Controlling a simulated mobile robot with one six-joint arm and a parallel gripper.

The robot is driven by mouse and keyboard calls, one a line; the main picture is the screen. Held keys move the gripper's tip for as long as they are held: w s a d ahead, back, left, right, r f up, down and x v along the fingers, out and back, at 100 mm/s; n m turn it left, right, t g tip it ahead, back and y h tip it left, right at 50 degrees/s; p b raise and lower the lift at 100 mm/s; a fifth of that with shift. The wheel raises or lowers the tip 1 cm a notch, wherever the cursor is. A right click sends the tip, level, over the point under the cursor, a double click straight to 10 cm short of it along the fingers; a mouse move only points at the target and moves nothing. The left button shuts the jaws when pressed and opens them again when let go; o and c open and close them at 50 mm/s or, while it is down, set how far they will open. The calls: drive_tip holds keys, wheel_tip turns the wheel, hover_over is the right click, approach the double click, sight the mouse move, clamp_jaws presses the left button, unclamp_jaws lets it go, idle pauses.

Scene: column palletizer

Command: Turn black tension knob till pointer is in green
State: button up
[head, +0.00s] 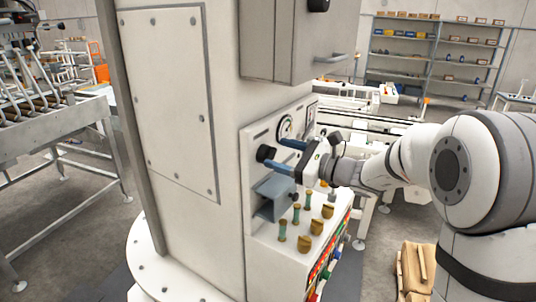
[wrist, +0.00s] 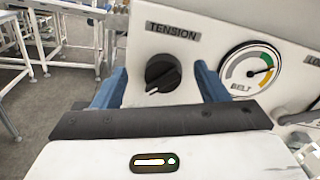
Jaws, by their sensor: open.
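The black tension knob (wrist: 163,73) sits on a white panel below its TENSION label (wrist: 173,32), its pale mark toward the lower left in the wrist view. My gripper (wrist: 159,71) is open, with one blue finger on each side of the knob; I cannot tell whether they touch it. In the head view, the knob (head: 265,153) shows just beyond the fingertips of my gripper (head: 275,153). The round BELT gauge (wrist: 252,69) is right of the knob. Its pointer points right, near the green band's right part; whether it lies inside the green is too small to tell.
A grey-blue bracket (head: 273,197) juts from the panel below the gripper. Several green and brass posts (head: 305,215) stand on the ledge below. A grey box with a handle (head: 300,40) overhangs above.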

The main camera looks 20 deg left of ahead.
sight(266, 154)
drive_tip(key=shift+x, duration=1.05)
drive_tip(key=shift+f, duration=0.1)
drive_tip(key=shift+c, duration=0.2)
